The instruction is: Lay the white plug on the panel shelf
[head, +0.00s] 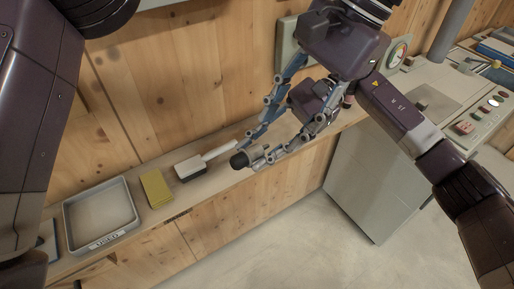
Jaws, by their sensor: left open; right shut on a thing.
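My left gripper (284,122) is open, its long grey fingers spread and pointing down near the middle of the picture. My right gripper (256,158) reaches in from the right, partly behind the left one, and is shut on a small dark, rounded thing (239,161). I cannot tell whether this belongs to the white plug; no white plug shows clearly. The two grippers overlap in view. A narrow wooden shelf (215,178) runs along the panelled wall below them; I cannot tell whether it is the panel shelf.
On the wooden shelf are a grey tray (101,238), a yellow block (156,188) and a white-handled brush (220,150). A grey machine (372,185) with coloured buttons (490,103) stands at the right. A dial (397,53) is on the wall. The floor in front is clear.

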